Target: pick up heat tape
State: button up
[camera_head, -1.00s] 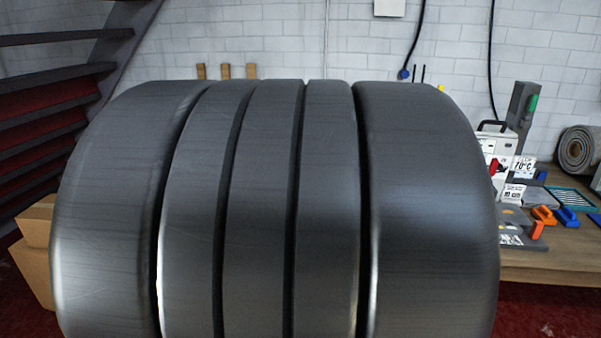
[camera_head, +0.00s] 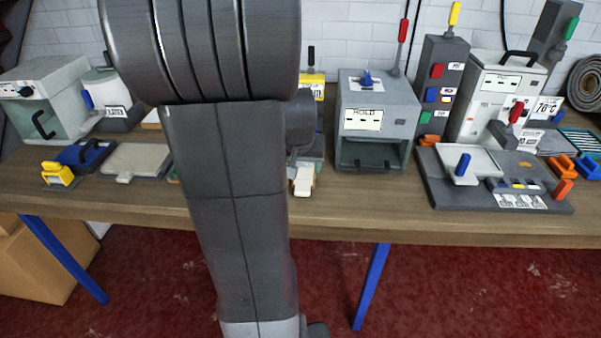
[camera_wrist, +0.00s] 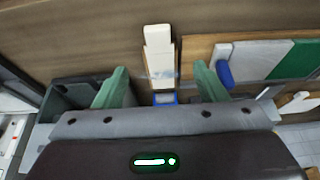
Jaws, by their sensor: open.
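No thing is plainly marked as heat tape, so I cannot tell for sure which it is. A narrow cream piece (camera_wrist: 158,48) lies on the table between the lines of my fingers in the wrist view, with a blue-framed part (camera_wrist: 165,98) at its near end. It appears to be the pale piece (camera_head: 303,180) just right of my arm in the head view. My gripper (camera_wrist: 160,84) is open, its two green fingers on either side of this piece, with nothing seen gripped. Whether the fingers are level with it is unclear. My arm hides the gripper in the head view.
A grey box labelled HOLD (camera_head: 375,120) stands right of the arm; its dark open front is close to the left finger in the wrist view. A wooden board (camera_wrist: 195,55) with a blue knob lies right of the fingers. A grey fixture (camera_head: 490,180) stands farther right.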

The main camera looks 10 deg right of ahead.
send_over(302, 187)
jog(key=s, duration=0.3)
jog(key=f, duration=0.4)
jog(key=a+f, duration=0.1)
jog(key=f, duration=0.1)
jog(key=shift+w, duration=0.2)
jog(key=shift+d+p+x, duration=0.1)
jog(key=shift+p+x, duration=0.15)
jog(key=shift+x, duration=1.05)
jog(key=shift+d+p+x, duration=0.15)
jog(key=shift+p+x, duration=0.1)
jog(key=shift+x, duration=1.1)
jog(key=shift+c, duration=0.4)
jog(key=c, duration=0.8)
